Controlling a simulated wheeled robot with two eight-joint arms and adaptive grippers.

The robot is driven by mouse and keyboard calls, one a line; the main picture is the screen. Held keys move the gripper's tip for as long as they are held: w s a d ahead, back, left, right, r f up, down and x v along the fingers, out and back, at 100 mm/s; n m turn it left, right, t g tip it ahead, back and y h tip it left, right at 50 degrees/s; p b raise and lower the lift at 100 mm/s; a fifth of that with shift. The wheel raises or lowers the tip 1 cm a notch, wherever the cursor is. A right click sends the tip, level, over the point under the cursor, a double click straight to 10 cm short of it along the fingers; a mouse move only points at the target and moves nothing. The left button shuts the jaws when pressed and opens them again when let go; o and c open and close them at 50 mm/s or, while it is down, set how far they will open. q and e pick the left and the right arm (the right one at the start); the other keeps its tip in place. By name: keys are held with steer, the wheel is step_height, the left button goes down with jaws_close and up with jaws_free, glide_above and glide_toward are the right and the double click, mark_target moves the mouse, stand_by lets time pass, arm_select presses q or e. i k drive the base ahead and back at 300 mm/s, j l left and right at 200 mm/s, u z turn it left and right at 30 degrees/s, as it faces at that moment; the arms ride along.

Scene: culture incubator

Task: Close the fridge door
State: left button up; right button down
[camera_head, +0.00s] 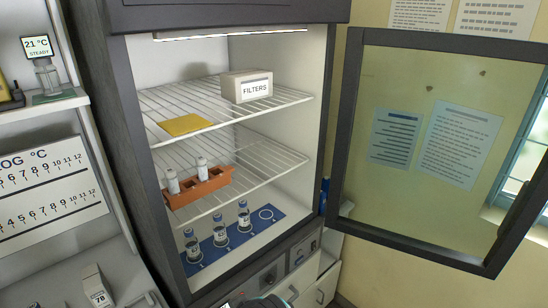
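The fridge (122,140) is a dark-framed cabinet with a lit white interior, standing open in the middle of the head view. Its door (345,130) has a dark frame around a clear pane and is swung wide open to the right, hinged on the cabinet's right side. A dark upright handle (518,212) shows near the door's free right edge. Neither gripper can be made out. A small dark and teal shape at the bottom edge is cut off, and I cannot tell what it is.
Inside, wire shelves hold a FILTERS box (247,87), a yellow pad (186,125) and an orange rack (199,188) with white vials. Several blue-capped bottles stand on a blue mat (266,217). White shelving (105,165) is at left; a window (528,160) is at right.

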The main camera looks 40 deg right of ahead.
mark_target(395, 134)
steer(key=z, duration=1.05)
